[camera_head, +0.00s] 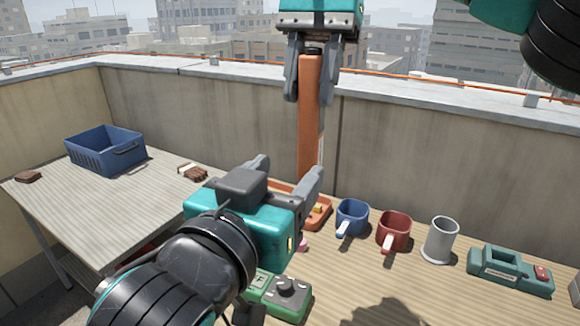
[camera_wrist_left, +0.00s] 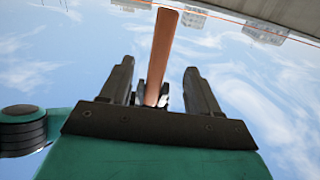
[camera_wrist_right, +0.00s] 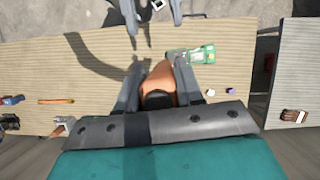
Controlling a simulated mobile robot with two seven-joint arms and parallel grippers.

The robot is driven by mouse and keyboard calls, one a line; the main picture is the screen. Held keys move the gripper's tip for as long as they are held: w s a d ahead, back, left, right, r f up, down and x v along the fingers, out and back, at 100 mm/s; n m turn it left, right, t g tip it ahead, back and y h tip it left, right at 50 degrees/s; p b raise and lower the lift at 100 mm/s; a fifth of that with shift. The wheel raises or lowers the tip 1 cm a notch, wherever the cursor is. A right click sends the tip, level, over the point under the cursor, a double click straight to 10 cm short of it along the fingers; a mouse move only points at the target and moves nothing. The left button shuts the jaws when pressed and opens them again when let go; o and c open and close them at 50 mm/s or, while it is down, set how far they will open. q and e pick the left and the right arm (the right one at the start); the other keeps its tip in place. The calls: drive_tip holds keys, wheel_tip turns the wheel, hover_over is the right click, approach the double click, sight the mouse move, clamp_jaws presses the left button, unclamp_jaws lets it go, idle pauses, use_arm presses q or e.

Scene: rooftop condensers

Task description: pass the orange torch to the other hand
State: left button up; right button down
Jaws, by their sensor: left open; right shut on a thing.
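The orange torch (camera_head: 309,125) hangs upright in the head view, a long orange bar with a dark top end. My right gripper (camera_head: 306,95) is above and is shut on its upper part. The torch also shows between the fingers in the right wrist view (camera_wrist_right: 158,80). My left gripper (camera_head: 287,175) is lower, open, with its fingers pointing up and away near the torch's lower end. In the left wrist view the torch (camera_wrist_left: 162,50) appears between the open fingers (camera_wrist_left: 160,80), but I cannot tell whether it touches them. The torch's lower end is hidden behind my left gripper.
A blue crate (camera_head: 105,150) stands on the left table. On the right table are an orange tray (camera_head: 318,215), a blue mug (camera_head: 351,217), a red mug (camera_head: 394,232), a grey cylinder (camera_head: 440,240) and a green device (camera_head: 510,270). A parapet wall (camera_head: 430,150) runs behind.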

use_arm(q)
drive_tip(key=x, duration=1.2)
drive_tip(key=shift+s, duration=0.1)
clamp_jaws()
use_arm(e)
drive_tip(key=c, duration=0.6)
unclamp_jaws()
drive_tip(key=shift+c, duration=0.2)
use_arm(q)
drive_tip(key=shift+s, duration=0.1)
